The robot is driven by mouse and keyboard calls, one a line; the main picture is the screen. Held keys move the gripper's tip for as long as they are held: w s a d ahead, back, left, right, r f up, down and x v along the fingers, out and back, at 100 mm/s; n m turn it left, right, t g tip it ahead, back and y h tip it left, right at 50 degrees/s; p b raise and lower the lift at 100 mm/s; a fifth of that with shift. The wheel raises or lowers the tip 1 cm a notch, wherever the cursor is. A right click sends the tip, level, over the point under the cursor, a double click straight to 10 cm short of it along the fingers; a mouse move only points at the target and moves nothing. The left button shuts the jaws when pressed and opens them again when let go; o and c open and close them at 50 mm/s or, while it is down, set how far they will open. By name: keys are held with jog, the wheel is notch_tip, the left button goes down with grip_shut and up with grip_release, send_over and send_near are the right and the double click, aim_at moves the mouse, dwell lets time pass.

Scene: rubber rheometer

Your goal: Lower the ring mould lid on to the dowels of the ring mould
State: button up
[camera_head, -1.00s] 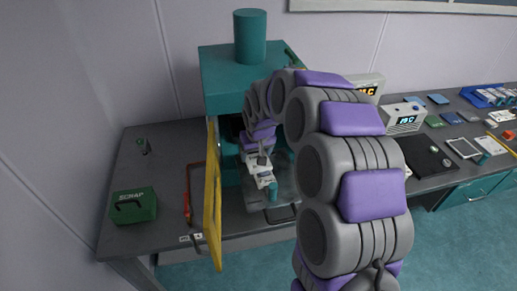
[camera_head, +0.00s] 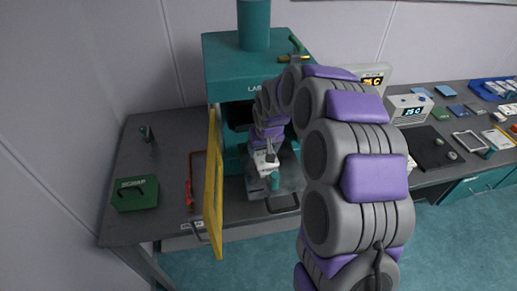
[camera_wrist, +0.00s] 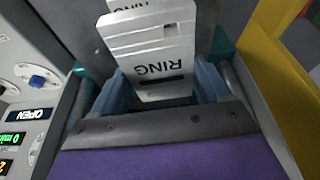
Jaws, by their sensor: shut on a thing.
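The white ring mould lid (camera_wrist: 155,50), marked RING, is between the blue-grey fingers of my gripper (camera_wrist: 165,85) in the wrist view. My gripper is shut on it. In the head view the lid (camera_head: 265,158) is a small pale shape under the end of my arm, inside the press. A second white part (camera_wrist: 140,4) shows at the top edge of the wrist view, just beyond the lid; it may be the ring mould. The dowels are hidden, and I cannot tell whether the lid touches the mould.
The teal press (camera_head: 255,68) surrounds my gripper, with its yellow guard (camera_head: 214,185) swung open at the left. A green scrap box (camera_head: 135,193) and a red-handled tool (camera_head: 190,195) lie left of it. A control panel (camera_wrist: 30,95) is close on the left in the wrist view.

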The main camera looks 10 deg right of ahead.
jog(key=shift+d, duration=1.15)
jog(key=shift+a, duration=1.35)
jog(key=shift+d+p, duration=0.4)
jog(key=shift+d, duration=1.05)
jog(key=shift+a, duration=0.8)
jog(key=shift+d+f, duration=0.45)
jog(key=shift+d, duration=0.2)
jog(key=shift+s+a+f, duration=0.1)
jog(key=shift+a+f, duration=0.1)
jog(key=shift+a, duration=0.05)
jog(key=shift+a+r, duration=0.25)
jog(key=shift+d+r, duration=0.15)
jog(key=shift+d, duration=0.2)
